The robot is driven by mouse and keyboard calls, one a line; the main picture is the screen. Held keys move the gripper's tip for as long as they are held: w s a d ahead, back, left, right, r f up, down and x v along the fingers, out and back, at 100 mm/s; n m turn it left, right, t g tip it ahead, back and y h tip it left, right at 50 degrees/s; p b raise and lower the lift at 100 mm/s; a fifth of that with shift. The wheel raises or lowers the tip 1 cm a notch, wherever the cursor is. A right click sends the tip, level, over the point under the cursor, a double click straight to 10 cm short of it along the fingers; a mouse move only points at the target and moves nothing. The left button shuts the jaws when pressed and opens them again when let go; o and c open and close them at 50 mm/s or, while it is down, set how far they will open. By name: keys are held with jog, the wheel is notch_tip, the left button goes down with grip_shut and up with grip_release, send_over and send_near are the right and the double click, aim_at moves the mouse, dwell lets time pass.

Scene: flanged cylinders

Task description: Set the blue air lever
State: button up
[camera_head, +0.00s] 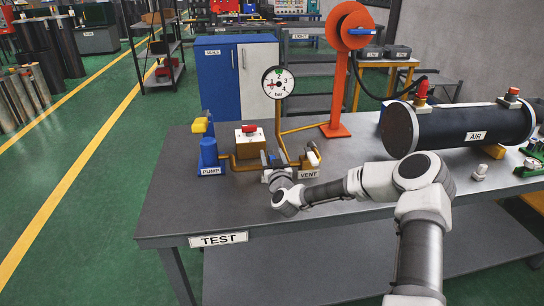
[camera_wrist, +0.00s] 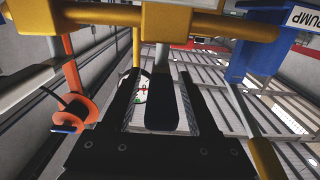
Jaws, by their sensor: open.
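My gripper (camera_head: 278,178) is at the yellow pipework on the test bench, between the PUMP and VENT labels. In the wrist view my gripper (camera_wrist: 161,100) is open, with one dark finger on each side of a dark, possibly navy, lever grip (camera_wrist: 162,112). The grip hangs on a pale stem (camera_wrist: 162,62) from a yellow block (camera_wrist: 166,22). Gaps seem to show on both sides of it; contact cannot be told. No label marks which lever is the air lever.
The blue pump (camera_head: 209,153) stands left of the pipes. A round gauge (camera_head: 278,82) and an orange reel stand (camera_head: 337,90) rise behind. A black AIR cylinder (camera_head: 440,125) lies at the right. The bench (camera_head: 185,205) is bare at its left front.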

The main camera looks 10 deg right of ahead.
grip_shut()
dwell(1.4)
